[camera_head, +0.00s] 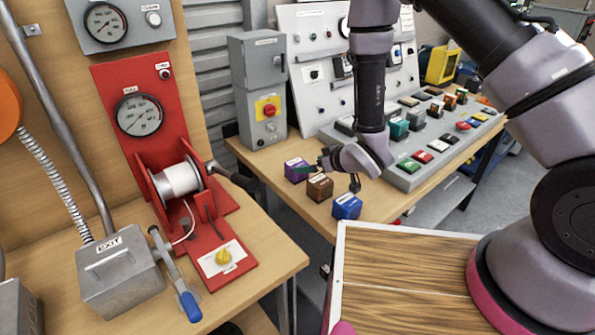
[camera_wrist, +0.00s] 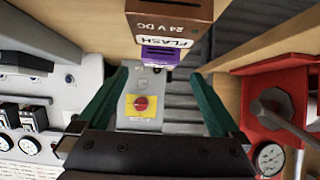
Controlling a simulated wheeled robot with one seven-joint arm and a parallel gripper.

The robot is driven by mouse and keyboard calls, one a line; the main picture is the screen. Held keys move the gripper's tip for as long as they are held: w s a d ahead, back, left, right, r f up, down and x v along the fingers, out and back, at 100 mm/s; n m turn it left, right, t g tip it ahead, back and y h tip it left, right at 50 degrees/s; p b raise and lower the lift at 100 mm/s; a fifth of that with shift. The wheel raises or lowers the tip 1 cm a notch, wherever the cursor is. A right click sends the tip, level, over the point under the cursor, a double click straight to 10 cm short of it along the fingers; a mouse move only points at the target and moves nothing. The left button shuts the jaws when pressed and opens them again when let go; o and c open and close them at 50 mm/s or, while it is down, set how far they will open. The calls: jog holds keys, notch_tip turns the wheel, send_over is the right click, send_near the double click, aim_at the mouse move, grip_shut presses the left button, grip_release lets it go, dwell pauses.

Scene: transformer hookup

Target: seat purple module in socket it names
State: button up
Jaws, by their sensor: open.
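The purple module (camera_head: 297,170) stands on the wooden table at the left end of a short row, with a pale label on top too small to read. A brown module (camera_head: 319,188) stands beside it, then a blue module (camera_head: 346,206). My gripper (camera_head: 313,167) is open and close to the purple and brown modules in the head view. In the wrist view, my gripper (camera_wrist: 160,74) has its green fingers apart with nothing held. The purple module (camera_wrist: 162,56) shows just beyond the fingertips, partly behind the brown module (camera_wrist: 168,10), marked "24 V DC". I cannot identify the named socket.
A grey sloped console (camera_head: 440,150) with several coloured blocks lies to the right. A grey switch box (camera_head: 258,85) with a red knob stands behind the modules. A red winch stand (camera_head: 213,240) is on the left bench; a gap separates the tables.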

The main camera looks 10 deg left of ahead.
aim_at(299, 164)
jog(key=x, duration=0.9)
jog(key=shift+r, duration=0.15)
jog(key=c, duration=1.4)
